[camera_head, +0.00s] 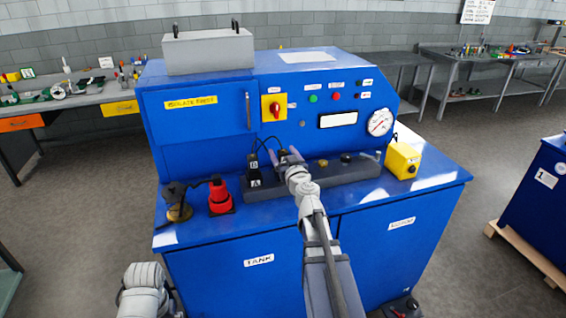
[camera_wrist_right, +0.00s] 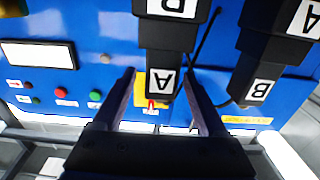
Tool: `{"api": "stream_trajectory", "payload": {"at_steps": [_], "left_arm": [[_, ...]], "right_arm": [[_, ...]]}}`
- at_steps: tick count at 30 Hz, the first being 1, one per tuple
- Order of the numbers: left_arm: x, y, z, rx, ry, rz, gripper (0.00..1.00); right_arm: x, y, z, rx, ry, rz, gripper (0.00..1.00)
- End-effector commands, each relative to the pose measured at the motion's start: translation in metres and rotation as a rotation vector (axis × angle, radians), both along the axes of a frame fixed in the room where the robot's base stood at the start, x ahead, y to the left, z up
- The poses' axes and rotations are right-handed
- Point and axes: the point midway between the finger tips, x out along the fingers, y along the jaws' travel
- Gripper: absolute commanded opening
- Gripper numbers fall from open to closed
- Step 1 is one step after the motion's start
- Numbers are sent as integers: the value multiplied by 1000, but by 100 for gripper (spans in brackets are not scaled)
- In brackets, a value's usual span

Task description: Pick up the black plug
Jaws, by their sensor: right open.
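One black plug (camera_wrist_right: 163,60), marked A, stands between the spread fingers of my right gripper (camera_wrist_right: 159,74) in the right wrist view. It sits on a black socket (camera_wrist_right: 150,28) marked B. In the head view my right gripper (camera_head: 285,156) is over the grey block (camera_head: 340,171) and partly hides this plug. The right gripper is open, its fingers on either side of the plug; contact cannot be told. A second black plug (camera_wrist_right: 262,85), marked B, stands beside it on a socket marked A; it also shows in the head view (camera_head: 254,164).
A red device (camera_head: 220,197) and a brass-based fitting (camera_head: 179,205) stand left on the blue bench; a yellow box (camera_head: 402,160) stands right. The blue panel (camera_head: 220,135) with switch and gauge (camera_head: 380,122) rises behind. Thin black cables curve near the plugs.

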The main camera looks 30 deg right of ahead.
Motion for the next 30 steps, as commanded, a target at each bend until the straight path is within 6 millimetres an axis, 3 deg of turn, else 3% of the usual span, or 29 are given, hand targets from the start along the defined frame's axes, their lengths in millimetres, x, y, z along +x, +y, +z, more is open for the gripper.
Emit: {"api": "stream_trajectory", "payload": {"at_steps": [4,12,30], "left_arm": [[0,0,-1,0,0,0,100],[0,0,-1,0,0,0,100],[0,0,-1,0,0,0,100]], "right_arm": [[25,-6,-1,0,0,1,75],[27,-6,-1,0,0,1,75],[27,-6,-1,0,0,0,8]]}}
